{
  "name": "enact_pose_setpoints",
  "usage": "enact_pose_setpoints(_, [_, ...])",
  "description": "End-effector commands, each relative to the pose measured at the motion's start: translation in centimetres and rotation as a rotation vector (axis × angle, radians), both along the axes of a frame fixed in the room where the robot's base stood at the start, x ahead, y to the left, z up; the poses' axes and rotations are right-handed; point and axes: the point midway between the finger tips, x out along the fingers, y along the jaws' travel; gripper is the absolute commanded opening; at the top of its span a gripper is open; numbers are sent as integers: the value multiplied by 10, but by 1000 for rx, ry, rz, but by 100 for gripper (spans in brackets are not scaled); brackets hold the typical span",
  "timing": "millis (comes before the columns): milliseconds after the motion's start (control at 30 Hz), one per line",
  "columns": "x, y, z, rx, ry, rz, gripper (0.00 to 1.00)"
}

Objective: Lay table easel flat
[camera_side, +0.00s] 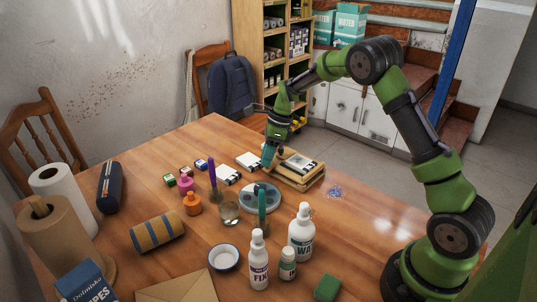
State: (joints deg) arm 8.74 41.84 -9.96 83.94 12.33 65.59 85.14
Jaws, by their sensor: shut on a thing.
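The table easel (312,181) is a low wooden frame near the table's far right edge. A pale panel shows within it, and it looks low or nearly flat; its exact tilt is hard to tell. My gripper (268,157) reaches down from above at the easel's left side, with teal fingers shut on its edge. The fingers hide part of that edge and the exact contact.
Small white boxes (249,161) lie left of the easel, and a round palette (262,196) is in front. Bottles (301,232), jars (192,204), a bowl (224,257) and paper rolls (64,190) crowd the table (385,222).

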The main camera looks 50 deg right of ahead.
Motion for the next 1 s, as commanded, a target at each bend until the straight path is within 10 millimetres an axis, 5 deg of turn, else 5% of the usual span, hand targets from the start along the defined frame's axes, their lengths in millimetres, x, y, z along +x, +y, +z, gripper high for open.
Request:
enact_pose_setpoints(233, [7,-4,0,-17,-25,4,0])
enact_pose_setpoints(267, [7,-4,0,-17,-26,4,27])
enact_pose_setpoints(400, [7,-4,1,-17,-26,4,47])
enact_pose_setpoints(767, [5,-5,5,-16,-22,3,47])
enact_pose_setpoints(1000, [-1,-17,46,-18,-26,2,47])
